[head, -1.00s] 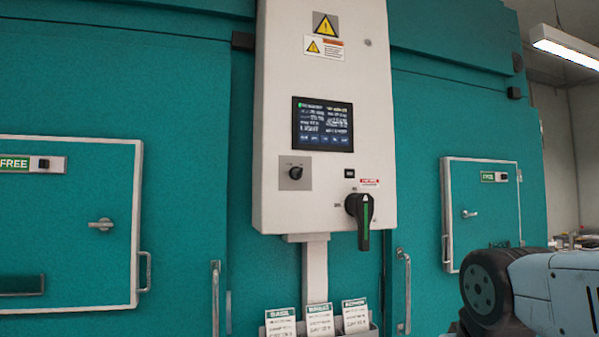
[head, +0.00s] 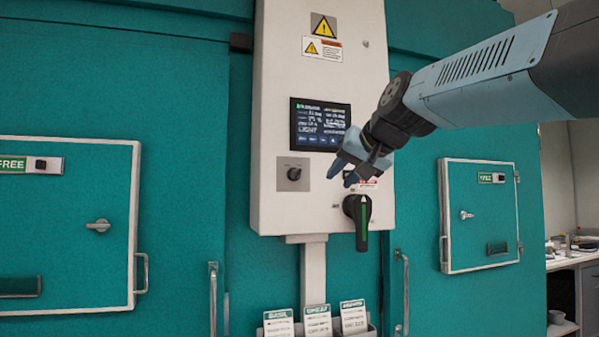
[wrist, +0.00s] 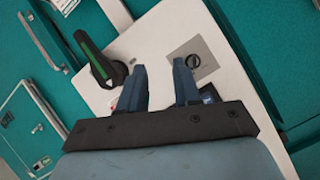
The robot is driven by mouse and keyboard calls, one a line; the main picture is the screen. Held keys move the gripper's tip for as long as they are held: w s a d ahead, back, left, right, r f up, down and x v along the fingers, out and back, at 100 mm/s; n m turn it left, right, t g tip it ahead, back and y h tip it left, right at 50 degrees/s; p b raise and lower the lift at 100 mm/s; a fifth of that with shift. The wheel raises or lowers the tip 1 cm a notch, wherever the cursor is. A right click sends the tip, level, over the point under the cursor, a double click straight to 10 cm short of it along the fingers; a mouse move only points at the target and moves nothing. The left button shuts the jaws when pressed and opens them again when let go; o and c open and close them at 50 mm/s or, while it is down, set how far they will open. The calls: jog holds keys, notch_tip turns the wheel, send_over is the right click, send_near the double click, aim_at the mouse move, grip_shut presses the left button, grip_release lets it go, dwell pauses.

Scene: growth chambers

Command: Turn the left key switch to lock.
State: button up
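The left white-framed hatch (head: 137,210) is at the left of the head view. Its plate has a green FREE sign (head: 12,164) and a small black key switch (head: 41,164); the switch's exact angle is too small to read. The right hatch (head: 447,215) has a similar key switch (head: 498,178) beside a green sign. My gripper (head: 341,174) is in front of the central white panel, well to the right of the left key switch. In the wrist view my gripper (wrist: 158,82) has its fingers apart, with nothing between them.
The white panel (head: 275,80) carries a screen (head: 320,125), a black knob (head: 294,174) on a grey plate and a large black handle with a green stripe (head: 363,222). Cards (head: 317,322) stand below. Door handles (head: 213,300) stick out beside the panel.

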jog(key=t+y, duration=0.1)
send_near(300, 171)
jog(key=s+d+r, duration=0.1)
jog(key=s+d, duration=0.1)
jog(key=x, duration=1.4)
jog(key=shift+a+r, duration=0.15)
jog(key=shift+r, duration=0.2)
jog(key=shift+c, duration=0.3)
grip_shut()
